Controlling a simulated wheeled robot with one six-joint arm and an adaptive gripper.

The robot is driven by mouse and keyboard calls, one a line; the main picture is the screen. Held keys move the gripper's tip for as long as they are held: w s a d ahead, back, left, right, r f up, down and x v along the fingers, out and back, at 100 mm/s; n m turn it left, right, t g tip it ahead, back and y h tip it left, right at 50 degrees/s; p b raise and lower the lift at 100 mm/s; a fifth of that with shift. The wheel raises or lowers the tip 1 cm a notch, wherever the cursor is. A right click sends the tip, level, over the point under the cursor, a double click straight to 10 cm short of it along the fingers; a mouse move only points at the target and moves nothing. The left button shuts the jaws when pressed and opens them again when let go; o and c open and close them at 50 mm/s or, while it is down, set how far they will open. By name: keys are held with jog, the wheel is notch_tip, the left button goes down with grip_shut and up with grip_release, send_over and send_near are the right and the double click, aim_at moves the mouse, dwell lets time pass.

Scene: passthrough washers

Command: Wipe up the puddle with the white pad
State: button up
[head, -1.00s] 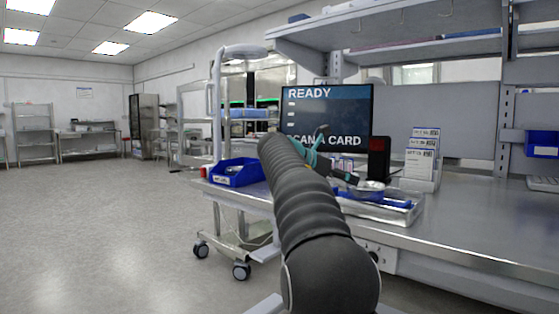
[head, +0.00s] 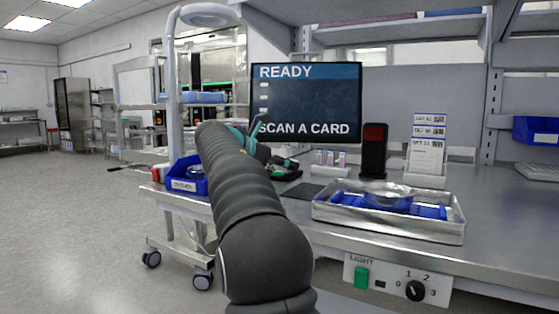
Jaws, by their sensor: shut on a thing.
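My gripper (head: 255,133) is at the far end of my dark ribbed arm, in front of the lower left of the screen. Only a bit of teal and a dark finger show past the arm. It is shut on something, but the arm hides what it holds. I cannot make out the white pad. No puddle can be made out on the visible bench top (head: 500,222) or floor.
A metal tray (head: 440,231) with blue parts and a clear round dish (head: 388,193) stands on the bench. Behind it are a black card reader (head: 374,152), a card rack (head: 426,150) and a screen (head: 305,100). A blue bin (head: 187,176) is at left. Open floor (head: 70,225) lies left.

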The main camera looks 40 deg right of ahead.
aim_at(282, 194)
notch_tip(282, 194, down, 4)
jog(key=shift+a+r+b, duration=0.1)
jog(key=shift+a+b, duration=0.05)
jog(key=shift+b, duration=0.25)
jog(key=shift+f+b, duration=0.6)
jog(key=shift+f+b, duration=0.35)
jog(key=shift+f, duration=0.5)
dwell(0.4)
jog(key=shift+s+a, duration=0.25)
jog(key=shift+a, duration=0.35)
jog(key=shift+s+a, duration=0.25)
jog(key=shift+a, duration=0.4)
jog(key=shift+s+a, duration=0.25)
jog(key=shift+a, duration=0.35)
jog(key=shift+p, duration=0.3)
jog(key=shift+d+p, duration=0.15)
jog(key=shift+p, duration=0.2)
